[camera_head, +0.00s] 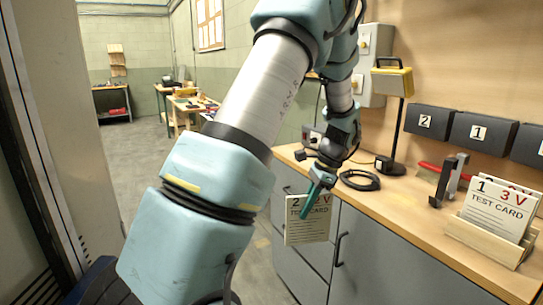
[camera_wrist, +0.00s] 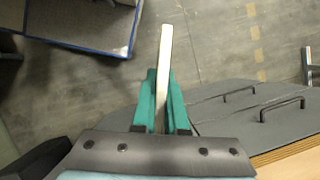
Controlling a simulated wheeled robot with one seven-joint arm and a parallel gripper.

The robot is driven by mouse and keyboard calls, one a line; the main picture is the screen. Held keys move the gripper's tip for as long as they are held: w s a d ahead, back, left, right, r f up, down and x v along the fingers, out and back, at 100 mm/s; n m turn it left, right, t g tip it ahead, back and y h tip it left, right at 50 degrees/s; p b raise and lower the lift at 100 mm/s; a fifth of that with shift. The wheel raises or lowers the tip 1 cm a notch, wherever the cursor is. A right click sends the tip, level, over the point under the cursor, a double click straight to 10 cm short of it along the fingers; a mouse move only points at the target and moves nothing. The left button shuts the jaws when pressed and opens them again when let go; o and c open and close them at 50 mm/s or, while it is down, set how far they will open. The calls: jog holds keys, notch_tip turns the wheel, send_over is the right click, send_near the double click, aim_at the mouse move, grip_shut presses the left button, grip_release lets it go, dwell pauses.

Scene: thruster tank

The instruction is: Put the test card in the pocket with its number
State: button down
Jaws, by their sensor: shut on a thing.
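My gripper (camera_head: 310,205) is shut on a test card (camera_head: 308,230), which hangs in front of the grey cabinet doors, off the worktop's front edge. The card is cream with a dark "2" at its upper left; its other print is small and partly hidden by the fingers. In the wrist view the card (camera_wrist: 164,65) shows edge-on between my green fingers (camera_wrist: 161,100). Dark wall pockets hang at the right: one numbered 2 (camera_head: 431,122), one numbered 1 (camera_head: 483,132), and a third (camera_head: 528,146) cut by the frame edge, its number unclear.
A wooden rack (camera_head: 485,240) holds other cards, the front one (camera_head: 500,208) marked "1 3V TEST CARD". A dark upright clamp-like piece (camera_head: 448,180), a lamp (camera_head: 393,110) and a coiled black cable (camera_head: 360,180) stand on the worktop (camera_head: 410,205) below the pockets.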

jog(key=s+a+f+n+g+h, duration=0.2)
jog(key=a+f+n+g+h, duration=0.1)
jog(key=a+f+n, duration=1.3)
jog(key=a+f+h, duration=0.1)
jog(key=a, duration=0.2)
jog(key=shift+s+f+g+h, duration=0.15)
jog(key=shift+f+g+h, duration=0.15)
jog(key=shift+f, duration=0.05)
